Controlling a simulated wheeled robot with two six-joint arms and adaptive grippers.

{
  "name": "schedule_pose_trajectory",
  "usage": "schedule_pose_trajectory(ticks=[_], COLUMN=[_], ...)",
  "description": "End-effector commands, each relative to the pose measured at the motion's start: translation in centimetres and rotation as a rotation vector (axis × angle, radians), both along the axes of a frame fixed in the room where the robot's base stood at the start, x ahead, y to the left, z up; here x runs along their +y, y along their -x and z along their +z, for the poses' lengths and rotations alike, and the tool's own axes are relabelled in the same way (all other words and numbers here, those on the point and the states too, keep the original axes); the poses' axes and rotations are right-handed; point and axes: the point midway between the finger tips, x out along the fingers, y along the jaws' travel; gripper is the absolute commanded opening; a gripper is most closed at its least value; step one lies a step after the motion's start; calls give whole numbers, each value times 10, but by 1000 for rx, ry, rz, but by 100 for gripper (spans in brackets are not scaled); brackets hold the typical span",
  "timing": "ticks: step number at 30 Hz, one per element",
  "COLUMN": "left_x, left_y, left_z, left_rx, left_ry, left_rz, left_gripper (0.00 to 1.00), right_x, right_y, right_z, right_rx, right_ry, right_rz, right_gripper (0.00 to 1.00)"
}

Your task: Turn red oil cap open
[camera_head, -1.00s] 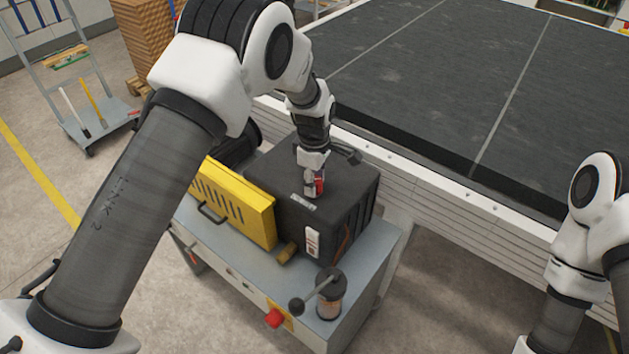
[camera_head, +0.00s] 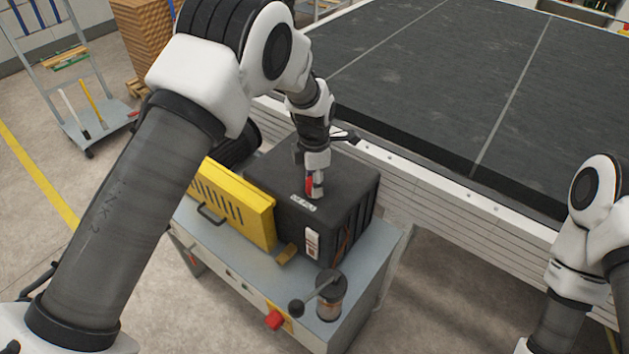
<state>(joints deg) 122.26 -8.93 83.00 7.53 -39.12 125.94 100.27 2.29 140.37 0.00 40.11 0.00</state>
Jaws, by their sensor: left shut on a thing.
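The red oil cap (camera_head: 310,186) is on top of the black box-shaped unit (camera_head: 345,192), near a small white label. Only a sliver of red shows between the fingers. My left gripper (camera_head: 315,190) points down from above and is shut on the cap. How far the cap is turned cannot be told. My right arm shows at the right edge, but its gripper is out of the picture.
The unit stands on a grey machine base (camera_head: 250,272) beside a yellow vented cover (camera_head: 232,203). A crank handle (camera_head: 318,292) and a red knob (camera_head: 275,319) are at its front. A large dark conveyor bed (camera_head: 440,75) lies behind. Open floor is at left.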

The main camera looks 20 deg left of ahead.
Motion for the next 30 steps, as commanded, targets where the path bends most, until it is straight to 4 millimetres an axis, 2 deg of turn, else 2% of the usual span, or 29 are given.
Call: schedule_pose_trajectory(ticks=[15, 16, 18, 26, 30], left_x=[0, 0, 0, 0, 0], left_y=[4, 4, 4, 1, 0], left_z=[-4, -4, -4, -2, 9], left_rx=[13, 13, 11, 5, 1], left_ry=[-1, -1, -1, 0, 0], left_rz=[24, 24, 24, 23, 23], left_gripper=[6, 47, 66, 66, 66], right_x=[0, 0, 0, 0, 0], right_y=[0, 0, 0, 0, 0], right_z=[-1, -1, -1, 0, 0], right_rx=[0, 0, 0, 0, 0], right_ry=[0, 0, 0, 0, 0], right_rz=[0, 0, 0, 0, 0], right_gripper=[40, 40, 40, 40, 40])
